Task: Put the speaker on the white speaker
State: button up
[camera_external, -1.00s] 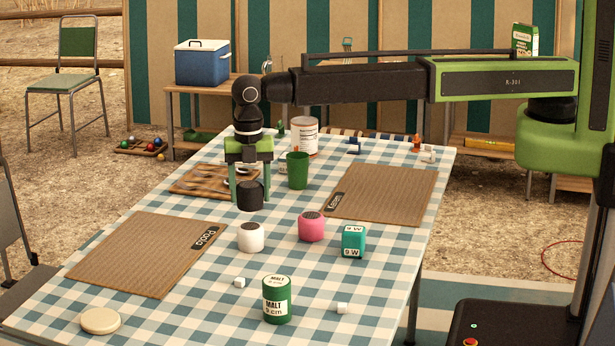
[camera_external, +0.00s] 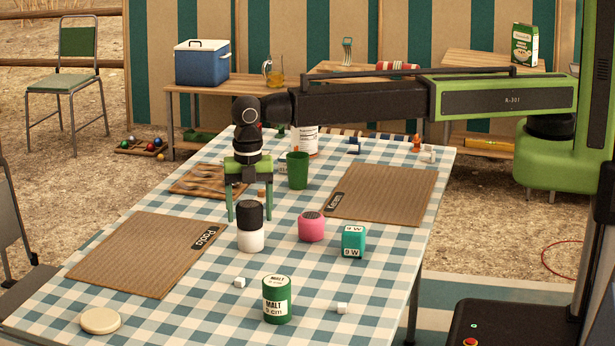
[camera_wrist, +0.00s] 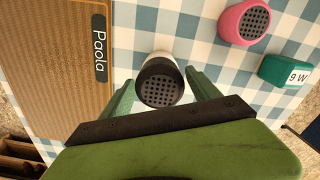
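The black speaker (camera_external: 249,213) stands upright on top of the white speaker (camera_external: 250,240), roughly centred on it. In the wrist view the black speaker's dotted top (camera_wrist: 160,86) faces the camera and a strip of the white speaker (camera_wrist: 160,57) shows beyond it. My gripper (camera_external: 248,216) is above and just behind the stack, fingers pointing down. Its fingers are spread to either side of the black speaker, and the wrist view shows gaps between it and both fingers. The gripper is open.
A pink speaker (camera_external: 312,227) and a teal 9 W block (camera_external: 353,241) stand to the right. A green malt tin (camera_external: 277,300) and small white cubes are in front. The Paola mat (camera_external: 140,255) lies left; a green cup (camera_external: 297,171) stands behind.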

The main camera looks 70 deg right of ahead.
aim_at(249, 203)
jog(key=shift+o, duration=0.7)
notch_tip(249, 203, up, 12)
jog(key=p, duration=1.2)
jog(key=shift+r, duration=0.2)
jog(key=s+d+m, duration=0.6)
jog(key=d+m, duration=0.1)
jog(key=d, duration=0.7)
jog(key=s+d+m, duration=0.5)
jog(key=d+m, duration=0.3)
jog(key=d, duration=0.6)
jog(key=s+d+m, duration=0.6)
jog(key=d+m, duration=0.1)
jog(key=d, duration=0.8)
jog(key=shift+s, duration=0.3)
